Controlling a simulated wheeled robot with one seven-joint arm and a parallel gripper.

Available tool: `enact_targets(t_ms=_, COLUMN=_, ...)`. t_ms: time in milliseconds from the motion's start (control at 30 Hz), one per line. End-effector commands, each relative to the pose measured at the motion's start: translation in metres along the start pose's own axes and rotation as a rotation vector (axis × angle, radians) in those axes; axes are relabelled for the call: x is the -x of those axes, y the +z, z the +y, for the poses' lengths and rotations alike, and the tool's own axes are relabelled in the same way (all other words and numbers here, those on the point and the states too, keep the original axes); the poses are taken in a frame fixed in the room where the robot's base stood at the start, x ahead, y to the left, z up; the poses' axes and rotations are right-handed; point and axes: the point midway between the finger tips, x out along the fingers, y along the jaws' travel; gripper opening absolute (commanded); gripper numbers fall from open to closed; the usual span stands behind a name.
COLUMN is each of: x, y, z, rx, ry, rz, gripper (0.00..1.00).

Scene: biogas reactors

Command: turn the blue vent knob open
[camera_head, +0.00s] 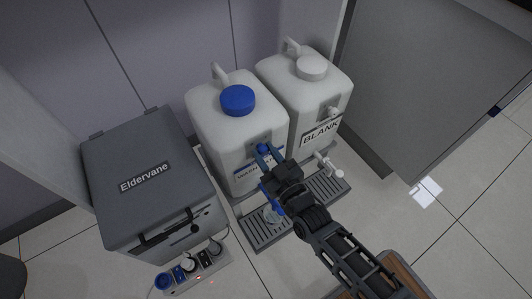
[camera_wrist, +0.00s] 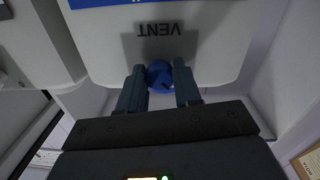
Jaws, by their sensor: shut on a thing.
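The blue vent knob (camera_head: 263,149) is on the front of the white jug with the blue cap (camera_head: 237,100). In the wrist view the knob (camera_wrist: 159,76) sits below the word VENT, which appears upside down. My gripper (camera_head: 265,152) reaches the jug's front from the lower right. In the wrist view my gripper (camera_wrist: 159,84) has one finger on each side of the knob, shut on it. A dark mark shows on the knob's face. The jug's label is partly hidden behind my gripper.
A second white jug labelled BLANK (camera_head: 312,85) stands at right, with a white tap (camera_head: 328,166) below. Grey drip trays (camera_head: 262,233) lie in front.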

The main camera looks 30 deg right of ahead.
Motion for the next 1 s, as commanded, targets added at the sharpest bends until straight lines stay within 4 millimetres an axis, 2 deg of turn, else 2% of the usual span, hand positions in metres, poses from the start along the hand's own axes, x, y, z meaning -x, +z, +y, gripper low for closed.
enact_targets(t_ms=267, x=0.0002, y=-0.0002, z=-0.0003, rx=-0.196, ry=-0.003, rz=-0.007, gripper=0.03)
enact_targets(t_ms=1000, x=-0.0003, y=0.0004, z=0.0002, rx=-0.899, ry=-0.009, rz=-0.036, gripper=0.03)
